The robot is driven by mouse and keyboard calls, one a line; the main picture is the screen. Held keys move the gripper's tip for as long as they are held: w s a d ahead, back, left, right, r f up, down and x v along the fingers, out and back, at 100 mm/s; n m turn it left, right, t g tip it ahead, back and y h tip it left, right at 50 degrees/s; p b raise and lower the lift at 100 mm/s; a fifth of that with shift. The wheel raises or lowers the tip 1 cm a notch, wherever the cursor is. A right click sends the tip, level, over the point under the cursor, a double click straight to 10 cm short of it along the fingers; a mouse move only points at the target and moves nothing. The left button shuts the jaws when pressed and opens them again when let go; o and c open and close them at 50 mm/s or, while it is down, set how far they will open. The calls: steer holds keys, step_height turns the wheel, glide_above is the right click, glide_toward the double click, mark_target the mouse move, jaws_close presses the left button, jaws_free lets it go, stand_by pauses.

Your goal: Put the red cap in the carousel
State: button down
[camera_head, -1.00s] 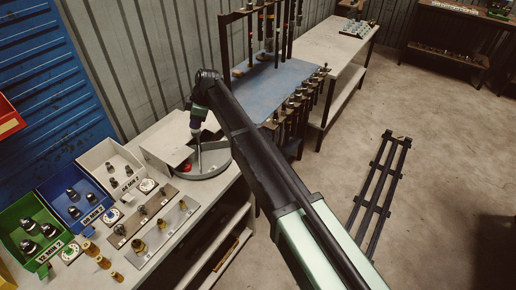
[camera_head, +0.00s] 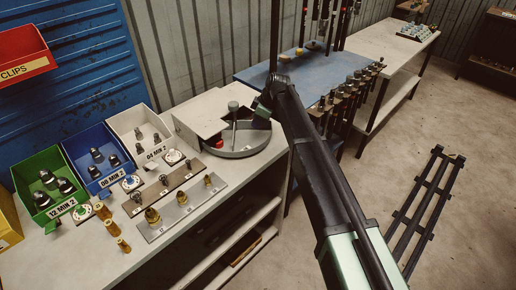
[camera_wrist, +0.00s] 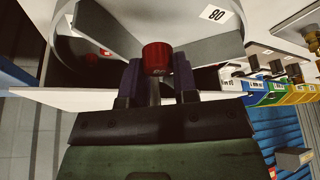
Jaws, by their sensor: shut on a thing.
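In the wrist view my gripper (camera_wrist: 158,72) is shut on the red cap (camera_wrist: 157,58), which sits between the two dark fingertips. The carousel, a round grey tray (camera_head: 262,150) with an upright centre post, stands on the bench in the head view. Its curved rim and grey dividers fill the upper part of the wrist view around the cap. I cannot tell how far the cap is above the carousel floor. In the head view my gripper's end (camera_head: 262,108) is at the carousel's back right; its fingers and the held cap are hidden there.
A white box-shaped cover (camera_head: 195,112) adjoins the carousel. Green (camera_head: 45,185), blue (camera_head: 95,150) and white (camera_head: 135,125) bins with fittings stand at left. Metal strips with fittings (camera_head: 180,215) lie in front. A blue-topped table (camera_head: 300,80) with a tool rack is behind.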

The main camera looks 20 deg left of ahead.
mark_target(255, 137)
step_height(255, 137, down, 6)
steer(key=b, duration=0.4)
steer(key=shift+r, duration=0.3)
steer(key=shift+f, duration=0.2)
steer(key=c, duration=0.9)
jaws_free()
steer(key=shift+d+r+p, duration=0.1)
steer(key=shift+r+p, duration=0.3)
steer(key=shift+r, duration=0.15)
steer(key=p+v, duration=1)
steer(key=v, duration=0.1)
steer(key=shift+d, duration=0.15)
